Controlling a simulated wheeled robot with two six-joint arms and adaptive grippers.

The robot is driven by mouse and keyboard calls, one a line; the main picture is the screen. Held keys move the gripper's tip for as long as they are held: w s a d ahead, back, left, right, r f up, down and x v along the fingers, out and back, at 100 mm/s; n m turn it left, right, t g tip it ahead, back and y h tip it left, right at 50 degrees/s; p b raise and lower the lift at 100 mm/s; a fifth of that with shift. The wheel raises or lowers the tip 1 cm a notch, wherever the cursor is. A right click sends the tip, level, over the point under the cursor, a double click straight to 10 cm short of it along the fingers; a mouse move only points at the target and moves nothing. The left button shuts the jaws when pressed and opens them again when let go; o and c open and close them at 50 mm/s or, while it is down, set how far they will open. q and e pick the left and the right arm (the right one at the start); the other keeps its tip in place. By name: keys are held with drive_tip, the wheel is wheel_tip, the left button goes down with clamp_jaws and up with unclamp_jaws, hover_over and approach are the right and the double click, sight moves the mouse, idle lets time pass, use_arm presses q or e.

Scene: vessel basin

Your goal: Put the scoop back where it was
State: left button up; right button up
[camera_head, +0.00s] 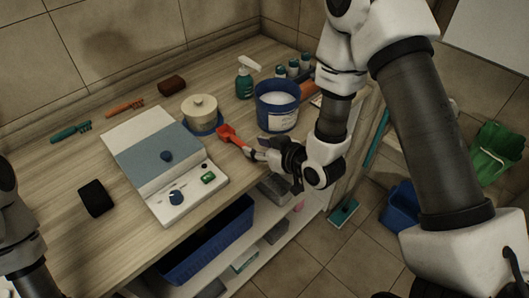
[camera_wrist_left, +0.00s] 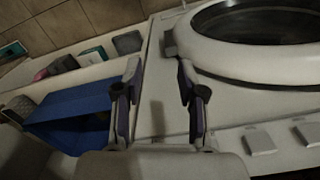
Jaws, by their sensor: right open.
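The orange-red scoop (camera_head: 230,135) lies on the wooden counter in the head view, between the lidded cream pot and the blue tub (camera_head: 277,118) of white powder. Its handle points toward my right gripper (camera_head: 255,153). My right gripper is open and low at the counter's front edge, at the handle end; the head view is too small to tell whether its fingers touch the handle. My left gripper (camera_wrist_left: 158,78) is open and empty in the left wrist view, in front of a white machine with a round door. It is outside the head view.
The cream pot (camera_head: 201,110), a green spray bottle (camera_head: 245,81) and several small bottles (camera_head: 293,68) stand around the scoop. A white-and-blue board (camera_head: 150,150) lies to its left. A blue bin (camera_head: 210,240) sits on the shelf below.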

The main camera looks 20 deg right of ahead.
drive_tip(key=s+d+f+m+g+h, duration=0.2)
drive_tip(key=s+f+g, duration=0.4)
drive_tip(key=s+f, duration=0.5)
drive_tip(key=s+d+f+m+g+h, duration=0.2)
drive_tip(key=s+f+g, duration=0.4)
drive_tip(key=s+f, duration=0.6)
drive_tip(key=s, duration=0.5)
drive_tip(key=shift+d+f, duration=0.25)
drive_tip(key=shift+d, duration=0.15)
